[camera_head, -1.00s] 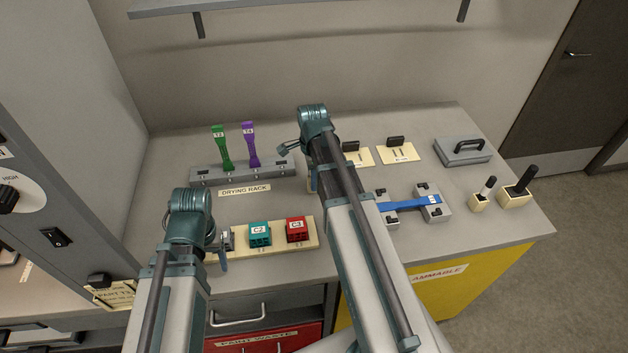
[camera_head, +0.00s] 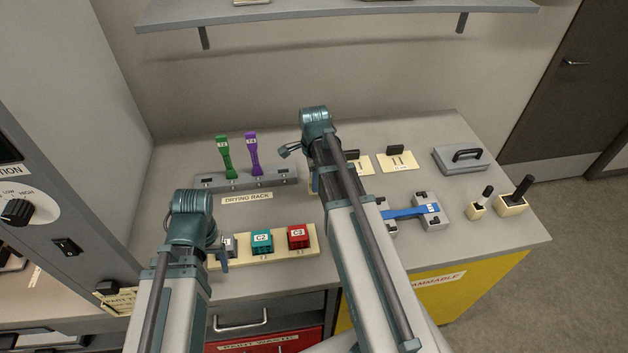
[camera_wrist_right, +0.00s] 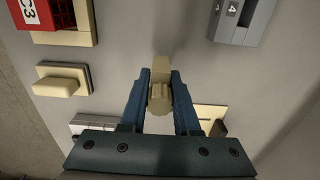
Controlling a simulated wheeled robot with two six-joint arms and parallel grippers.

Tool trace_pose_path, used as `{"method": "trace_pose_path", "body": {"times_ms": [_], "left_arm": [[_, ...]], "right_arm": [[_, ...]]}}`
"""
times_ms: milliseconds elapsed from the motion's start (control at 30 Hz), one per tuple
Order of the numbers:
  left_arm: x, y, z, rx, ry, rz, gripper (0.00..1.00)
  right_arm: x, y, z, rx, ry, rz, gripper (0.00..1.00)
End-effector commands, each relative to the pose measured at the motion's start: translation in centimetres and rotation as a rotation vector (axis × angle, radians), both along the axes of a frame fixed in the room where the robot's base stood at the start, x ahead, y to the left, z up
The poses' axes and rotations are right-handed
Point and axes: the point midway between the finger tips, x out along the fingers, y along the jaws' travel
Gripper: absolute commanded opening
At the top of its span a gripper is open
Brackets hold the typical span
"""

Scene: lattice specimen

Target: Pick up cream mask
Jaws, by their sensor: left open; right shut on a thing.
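My right gripper (camera_wrist_right: 160,95) is shut on a cream piece (camera_wrist_right: 161,72), seen between its blue fingers in the right wrist view. I take it for the cream mask; its lower part is hidden. In the head view my right arm covers this gripper and most of what it holds. A second cream block (camera_wrist_right: 62,79) on a cream base lies to the left in the right wrist view. My left gripper (camera_head: 223,256) is open near the left end of the cream strip with the coloured blocks; its fingers are mostly hidden.
The red C3 block (camera_head: 298,237) and teal C2 block (camera_head: 261,241) stand on the strip. The drying rack (camera_head: 290,174) holds a green and a purple piece. A blue bar (camera_head: 410,212) on grey fixtures, cream plates (camera_head: 403,163) and a grey lidded case (camera_head: 462,160) lie to the right.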

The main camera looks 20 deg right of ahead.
Motion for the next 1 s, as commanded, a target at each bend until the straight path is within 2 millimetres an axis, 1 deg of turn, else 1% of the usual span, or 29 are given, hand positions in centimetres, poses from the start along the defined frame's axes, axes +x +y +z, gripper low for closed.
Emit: {"method": "trace_pose_path", "body": {"times_ms": [33,100,167,400,500,600,700,800,1000], "left_arm": [[0.0,0.0,1.3,0.0,0.0,0.0,0.67],[0.0,0.0,0.8,0.0,0.0,0.0,0.67],[0.0,0.0,0.9,0.0,0.0,0.0,0.67],[0.0,0.0,1.5,0.0,0.0,0.0,0.67],[0.0,0.0,1.6,0.0,0.0,0.0,0.67],[0.0,0.0,1.8,0.0,0.0,-0.001,0.67],[0.0,0.0,1.9,0.0,0.0,-0.001,0.67],[0.0,0.0,1.9,0.0,0.0,-0.001,0.67],[0.0,0.0,2.0,0.0,0.0,-0.001,0.67]], "right_arm": [[0.0,0.0,1.3,0.0,0.0,0.0,0.0],[-0.8,1.8,0.8,0.0,0.0,0.005,0.0],[-1.3,3.1,0.9,0.0,0.0,0.005,0.0],[-3.3,8.9,1.5,0.0,0.0,0.007,0.0],[-4.0,10.9,1.6,0.0,0.0,0.005,0.0],[-4.5,12.6,1.8,0.0,0.0,0.003,0.0],[-4.8,13.8,1.9,0.0,0.0,0.002,0.0],[-5.1,14.6,1.9,0.0,0.0,0.002,0.0],[-5.2,15.1,2.0,0.0,0.0,-0.001,0.0]]}}
